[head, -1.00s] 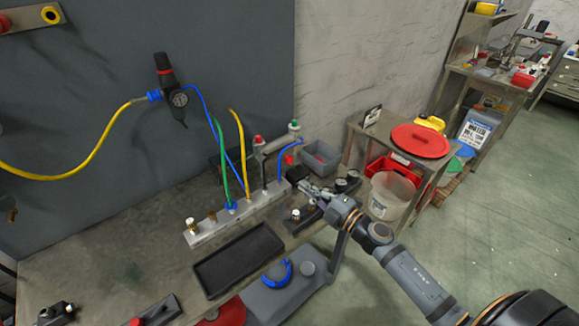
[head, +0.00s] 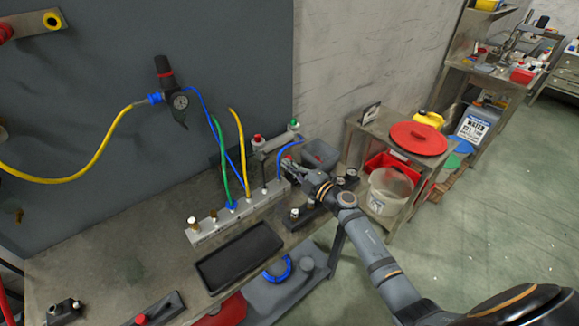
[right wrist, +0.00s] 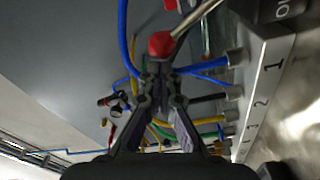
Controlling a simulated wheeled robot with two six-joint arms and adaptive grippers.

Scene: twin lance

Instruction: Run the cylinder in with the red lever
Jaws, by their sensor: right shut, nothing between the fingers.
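The red lever shows in the right wrist view as a red ball knob (right wrist: 161,44) on a thin metal rod that runs to the upper right. My right gripper (right wrist: 163,82) is shut and empty, with its fingertips right at the knob; I cannot tell whether they touch. In the head view my right gripper (head: 287,168) is at the right end of the numbered manifold bar (head: 212,229) and hides the lever. A grey bar with a red and a green top (head: 275,143) stands behind it; I cannot tell if this is the cylinder. My left gripper is not in view.
Blue, green and yellow hoses rise from the manifold, and a blue hose (head: 285,149) arches close to my right gripper. A black tray (head: 238,258) lies in front. A grey bin (head: 321,155) and a side table with a red lid (head: 418,139) stand to the right.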

